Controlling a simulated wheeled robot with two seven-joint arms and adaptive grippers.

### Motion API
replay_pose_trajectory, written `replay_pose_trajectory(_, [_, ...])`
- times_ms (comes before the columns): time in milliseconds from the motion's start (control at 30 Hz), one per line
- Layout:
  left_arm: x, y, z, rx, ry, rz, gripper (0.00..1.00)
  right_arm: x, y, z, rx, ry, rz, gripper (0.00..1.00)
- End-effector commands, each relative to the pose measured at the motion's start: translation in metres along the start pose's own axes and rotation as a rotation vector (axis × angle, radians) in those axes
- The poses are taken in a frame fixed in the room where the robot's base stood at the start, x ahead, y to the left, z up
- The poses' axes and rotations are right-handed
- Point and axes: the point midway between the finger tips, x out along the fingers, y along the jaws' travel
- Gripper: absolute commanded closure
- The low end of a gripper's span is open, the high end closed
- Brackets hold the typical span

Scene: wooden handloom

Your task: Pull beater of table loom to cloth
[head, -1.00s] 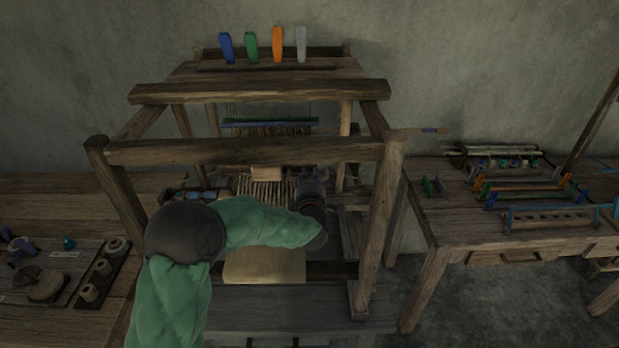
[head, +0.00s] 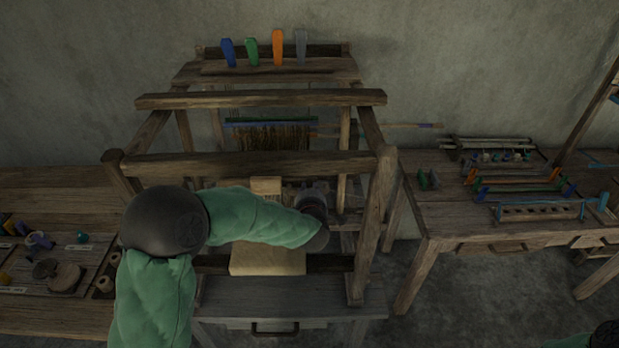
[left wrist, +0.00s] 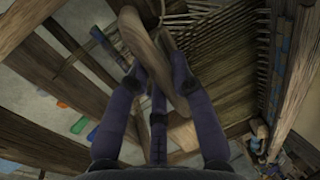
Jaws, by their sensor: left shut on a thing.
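The table loom (head: 255,165) is a dark wooden frame in the middle of the head view. Pale cloth (head: 267,259) lies at its near side, below my left sleeve. My left gripper (head: 313,190) is inside the frame, right of centre, mostly hidden by its own wrist. In the left wrist view, my left gripper (left wrist: 155,78) is shut on a wooden bar of the loom, which looks like the beater (left wrist: 143,42). The bar runs between the fingers. Its gap to the cloth is hidden by my arm. My right gripper is out of view.
Heddles with green and blue bars (head: 272,123) hang behind the front beams. Coloured pegs (head: 278,47) stand on top. A side table (head: 440,215) with shuttles and racks is at right; a bench (head: 50,180) with spools is at left.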

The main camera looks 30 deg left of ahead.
Motion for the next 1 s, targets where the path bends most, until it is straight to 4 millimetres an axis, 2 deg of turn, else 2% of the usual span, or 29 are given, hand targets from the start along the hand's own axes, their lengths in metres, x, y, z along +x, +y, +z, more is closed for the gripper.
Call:
replay_pose_trajectory(33, [-0.007,0.004,0.0,0.001,-0.001,-0.017,1.0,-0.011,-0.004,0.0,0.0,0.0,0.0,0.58])
replay_pose_trajectory(400, [-0.035,0.004,0.0,0.001,-0.001,-0.123,1.0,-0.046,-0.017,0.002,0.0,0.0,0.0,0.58])
replay_pose_trajectory(867, [-0.042,-0.001,0.001,0.001,-0.003,-0.147,1.0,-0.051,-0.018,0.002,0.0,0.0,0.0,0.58])
replay_pose_trajectory(900, [-0.042,-0.001,0.001,0.001,-0.003,-0.147,0.73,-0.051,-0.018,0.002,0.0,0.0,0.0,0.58])
replay_pose_trajectory(967, [-0.041,-0.001,0.001,0.001,-0.003,-0.147,0.56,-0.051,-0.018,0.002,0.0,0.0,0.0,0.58])
replay_pose_trajectory(1000, [-0.041,-0.001,0.001,0.001,-0.003,-0.147,0.52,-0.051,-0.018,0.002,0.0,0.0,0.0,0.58])
